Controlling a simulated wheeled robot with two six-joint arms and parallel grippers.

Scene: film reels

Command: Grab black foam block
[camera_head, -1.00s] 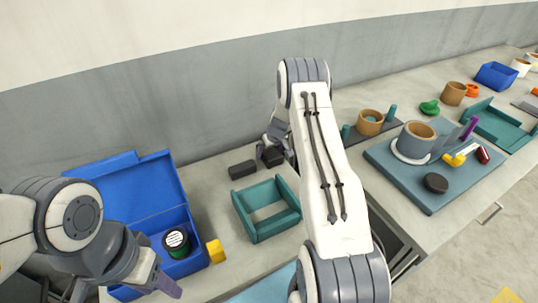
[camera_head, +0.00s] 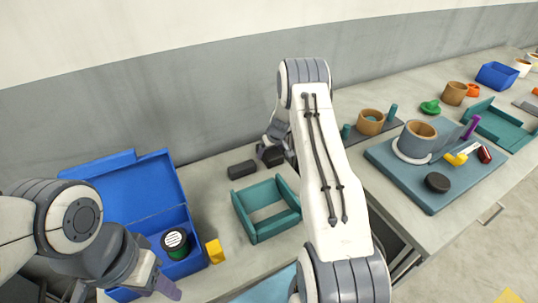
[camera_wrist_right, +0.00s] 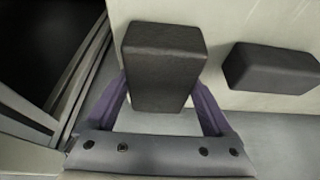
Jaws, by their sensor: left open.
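A black foam block (camera_wrist_right: 165,75) stands between the two purple fingers of my right gripper (camera_wrist_right: 162,95) in the right wrist view. The fingers lie along its two sides, close to it; whether they press on it I cannot tell. In the head view this block (camera_head: 273,157) shows at the tip of my right gripper (camera_head: 268,147), partly hidden by the arm. A second black block (camera_head: 242,169) lies just left of it on the counter, and it also shows at the right of the wrist view (camera_wrist_right: 272,68). My left gripper (camera_head: 160,285) is open at the lower left, near the blue box.
A teal open tray (camera_head: 247,223) sits in front of the black blocks. Another counter with a blue-grey board (camera_head: 410,188) is to the right.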

